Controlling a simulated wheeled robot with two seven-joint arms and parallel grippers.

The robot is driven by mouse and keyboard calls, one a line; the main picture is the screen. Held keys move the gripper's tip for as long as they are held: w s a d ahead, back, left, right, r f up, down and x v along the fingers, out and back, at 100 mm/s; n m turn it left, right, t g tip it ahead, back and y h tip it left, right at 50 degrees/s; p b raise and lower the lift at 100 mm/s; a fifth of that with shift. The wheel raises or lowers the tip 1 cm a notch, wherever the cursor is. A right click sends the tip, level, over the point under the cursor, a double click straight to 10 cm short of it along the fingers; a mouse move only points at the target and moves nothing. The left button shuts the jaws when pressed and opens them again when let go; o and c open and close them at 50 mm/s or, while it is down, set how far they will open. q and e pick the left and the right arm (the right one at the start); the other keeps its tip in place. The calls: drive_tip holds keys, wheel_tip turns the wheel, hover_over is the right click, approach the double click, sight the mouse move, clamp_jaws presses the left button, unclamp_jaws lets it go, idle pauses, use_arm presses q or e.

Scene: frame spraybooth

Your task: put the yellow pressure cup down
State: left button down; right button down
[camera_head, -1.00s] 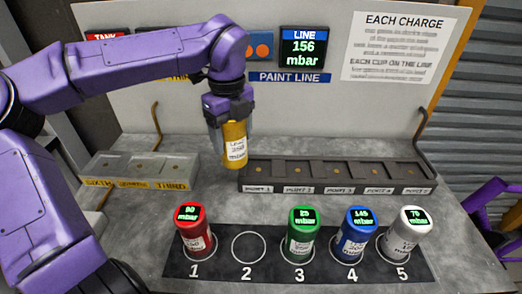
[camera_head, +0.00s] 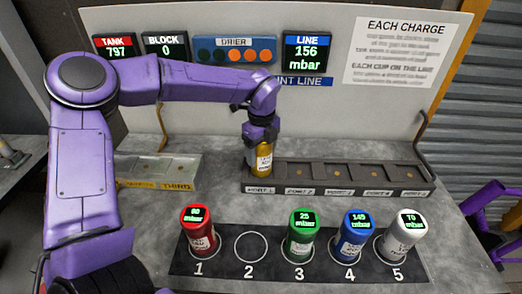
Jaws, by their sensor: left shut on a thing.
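The yellow pressure cup (camera_head: 260,161) is upright in my left gripper (camera_head: 260,147), which is shut on it. The cup is at the leftmost slot, POINT 1, of the dark rack (camera_head: 345,188); I cannot tell whether its base touches the slot floor. The numbered mat (camera_head: 225,266) in front has an empty ring at place 2. My right gripper is not in view; a purple part shows at the right edge.
On the mat stand a red cup (camera_head: 198,232) at 1, a green cup (camera_head: 301,232) at 3, a blue cup (camera_head: 354,233) at 4 and a white cup (camera_head: 402,235) at 5. A grey tray (camera_head: 185,170) lies left of the rack. The LINE display (camera_head: 306,52) reads 156 mbar.

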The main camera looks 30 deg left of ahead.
use_arm(q)
drive_tip(key=shift+s, duration=0.1)
drive_tip(key=shift+c, duration=1.1)
unclamp_jaws()
drive_tip(key=shift+s, duration=0.1)
drive_tip(key=shift+o, duration=0.5)
wheel_tip(320, 180, up, 12)
drive_tip(key=shift+r+b, duration=0.15)
drive_tip(key=shift+b, duration=0.35)
